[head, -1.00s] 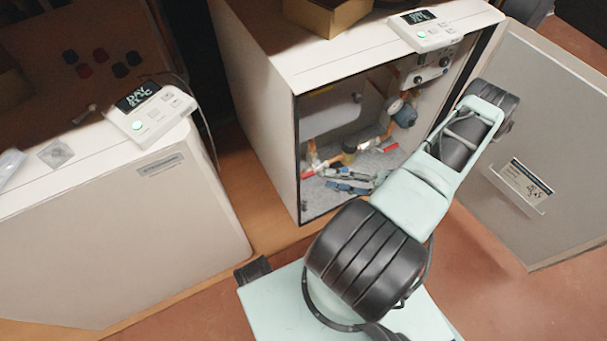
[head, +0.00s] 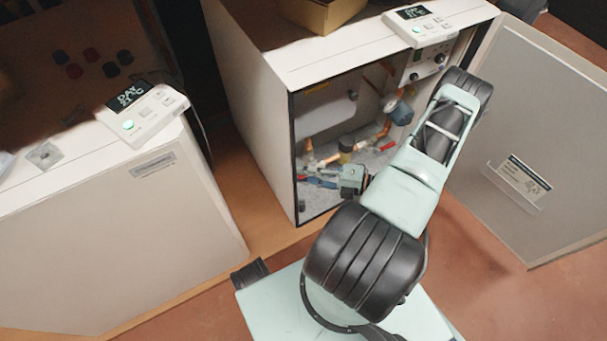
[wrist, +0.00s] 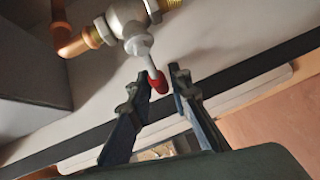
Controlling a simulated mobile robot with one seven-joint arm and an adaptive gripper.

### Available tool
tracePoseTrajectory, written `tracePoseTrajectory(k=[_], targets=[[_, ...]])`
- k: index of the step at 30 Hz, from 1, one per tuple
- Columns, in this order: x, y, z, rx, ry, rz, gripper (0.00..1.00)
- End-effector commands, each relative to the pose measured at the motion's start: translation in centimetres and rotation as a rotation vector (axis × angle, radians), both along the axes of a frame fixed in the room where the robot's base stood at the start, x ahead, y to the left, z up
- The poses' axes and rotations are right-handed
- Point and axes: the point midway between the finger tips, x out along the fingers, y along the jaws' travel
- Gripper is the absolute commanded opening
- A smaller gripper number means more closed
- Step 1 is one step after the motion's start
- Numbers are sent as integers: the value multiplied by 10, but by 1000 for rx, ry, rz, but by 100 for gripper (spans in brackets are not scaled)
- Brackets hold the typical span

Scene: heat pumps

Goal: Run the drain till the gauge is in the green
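The open cabinet (head: 245,110) holds copper pipework with a round gauge (head: 398,110); its face and needle cannot be read. A red-tipped valve lever (head: 302,178) shows at the cabinet's lower left. Another red handle (head: 388,146) is further right. In the wrist view, a metal valve (wrist: 128,20) has a grey lever with a red tip (wrist: 158,82). My gripper (wrist: 162,82) is open, with one finger on each side of the red tip. It does not appear clamped on it. In the head view, my gripper (head: 328,181) is low inside the cabinet, near the left red lever.
The cabinet door (head: 535,150) stands open at the right. A control panel (head: 420,25) and a cardboard box (head: 320,12) sit on top. A second closed unit (head: 120,220) with a display stands at the left. The floor (head: 500,270) in front is clear.

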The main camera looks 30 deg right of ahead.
Motion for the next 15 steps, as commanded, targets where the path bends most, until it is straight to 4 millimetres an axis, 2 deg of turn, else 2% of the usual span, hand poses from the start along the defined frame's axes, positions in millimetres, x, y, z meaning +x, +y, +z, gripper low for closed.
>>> tracePoseTrajectory(k=[1,4,15], targets=[[0,0,0,0,0,0,10],[0,0,0,0,0,0,0],[0,0,0,-31,-2,-1,0]])
